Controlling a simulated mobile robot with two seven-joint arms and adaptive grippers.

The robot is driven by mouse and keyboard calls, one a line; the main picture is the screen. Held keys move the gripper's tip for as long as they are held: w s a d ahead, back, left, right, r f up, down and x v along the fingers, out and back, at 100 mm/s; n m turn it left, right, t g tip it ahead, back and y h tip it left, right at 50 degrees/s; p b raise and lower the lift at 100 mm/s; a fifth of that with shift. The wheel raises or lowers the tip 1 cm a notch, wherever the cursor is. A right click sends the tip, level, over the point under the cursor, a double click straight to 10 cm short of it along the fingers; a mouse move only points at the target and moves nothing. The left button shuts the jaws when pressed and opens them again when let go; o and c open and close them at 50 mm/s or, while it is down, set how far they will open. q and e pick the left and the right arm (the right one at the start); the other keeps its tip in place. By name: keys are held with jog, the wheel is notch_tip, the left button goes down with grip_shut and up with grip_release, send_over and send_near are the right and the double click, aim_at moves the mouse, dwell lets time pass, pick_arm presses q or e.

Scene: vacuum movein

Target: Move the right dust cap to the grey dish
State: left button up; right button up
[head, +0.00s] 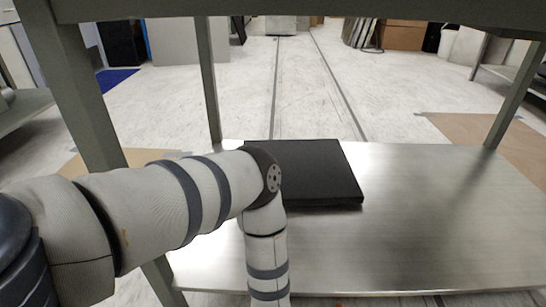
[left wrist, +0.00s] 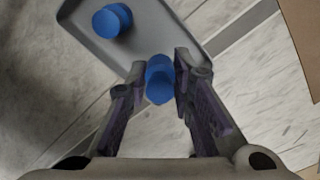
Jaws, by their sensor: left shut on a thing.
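In the left wrist view, my left gripper (left wrist: 160,70) is shut on a blue dust cap (left wrist: 159,88), held between the fingertips. The grey dish (left wrist: 130,48) lies beyond and below the fingers, running off the top edge of the view. Another blue dust cap (left wrist: 112,20) is at the dish's left part. The held cap appears over the dish's near edge; whether it touches the dish I cannot tell. In the head view only my left arm shows; its gripper is out of frame below. My right gripper is in neither view.
In the head view, a black flat box (head: 313,172) lies on a metal shelf (head: 430,220). Grey frame posts (head: 207,85) stand around the shelf, with a beam across the top. Pale floor (head: 300,90) beyond is largely clear.

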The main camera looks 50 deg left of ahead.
pick_arm(q)
jog(key=shift+f, duration=0.1)
dwell(0.3)
jog(key=shift+f+b, duration=0.4)
jog(key=shift+f, duration=0.1)
jog(key=shift+f, duration=0.45)
dwell(0.3)
jog(key=o, duration=1.3)
jog(key=shift+s, duration=0.1)
jog(key=shift+r, duration=0.1)
